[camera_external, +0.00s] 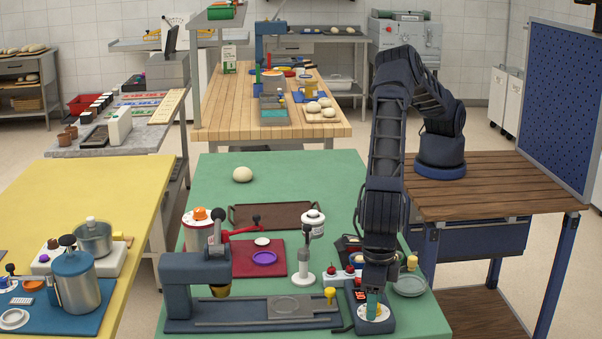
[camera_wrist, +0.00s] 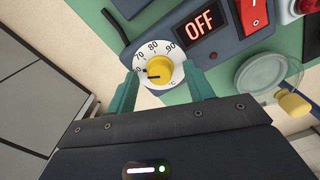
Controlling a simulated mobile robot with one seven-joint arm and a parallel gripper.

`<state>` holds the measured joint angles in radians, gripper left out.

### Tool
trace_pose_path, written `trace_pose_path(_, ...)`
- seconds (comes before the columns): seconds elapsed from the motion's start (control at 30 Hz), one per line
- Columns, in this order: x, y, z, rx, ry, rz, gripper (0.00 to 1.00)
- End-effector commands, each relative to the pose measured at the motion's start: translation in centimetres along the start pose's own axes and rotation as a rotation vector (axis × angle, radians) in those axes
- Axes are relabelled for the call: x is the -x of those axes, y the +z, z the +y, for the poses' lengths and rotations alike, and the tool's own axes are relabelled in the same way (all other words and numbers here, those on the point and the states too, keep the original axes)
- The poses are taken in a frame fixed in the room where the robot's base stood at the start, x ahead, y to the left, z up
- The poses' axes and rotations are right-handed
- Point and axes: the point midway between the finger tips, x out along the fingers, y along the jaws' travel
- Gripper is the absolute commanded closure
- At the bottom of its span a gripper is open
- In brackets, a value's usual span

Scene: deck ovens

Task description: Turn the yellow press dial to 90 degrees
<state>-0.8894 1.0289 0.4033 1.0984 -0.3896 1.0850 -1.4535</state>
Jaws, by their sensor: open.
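The yellow press dial (camera_wrist: 159,69) is a round yellow knob on a white scale plate with numbers including 70, 80 and 90 and a °C mark. Its dark pointer line points left, near the low end of the visible numbers. My gripper (camera_wrist: 161,73) is open, with one teal finger at each side of the dial; I cannot tell whether they touch it. In the external view my gripper (camera_external: 372,303) points down at the white dial plate (camera_external: 380,315) on the dark blue press box, hiding most of the yellow knob.
The dark panel (camera_wrist: 222,32) beside the dial has a display reading OFF and a red switch (camera_wrist: 252,13). A clear round dish (camera_external: 410,284) stands right of the box. The blue press (camera_external: 195,290) stands left. Free green tabletop (camera_external: 310,175) lies farther back.

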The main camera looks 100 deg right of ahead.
Motion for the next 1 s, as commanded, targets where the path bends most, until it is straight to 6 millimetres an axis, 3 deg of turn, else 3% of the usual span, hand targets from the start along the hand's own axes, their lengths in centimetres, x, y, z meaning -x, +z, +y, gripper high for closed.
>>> trace_pose_path(0.3,-0.17,0.02,-0.01,0.0,0.0,0.0,0.5)
trace_pose_path(0.5,-0.16,0.02,0.0,0.0,0.0,0.0,0.89)
trace_pose_path(0.53,-0.16,0.02,0.0,0.0,0.0,0.0,0.92)
trace_pose_path(1.0,-0.13,0.08,0.0,-0.112,0.0,-0.002,0.92)
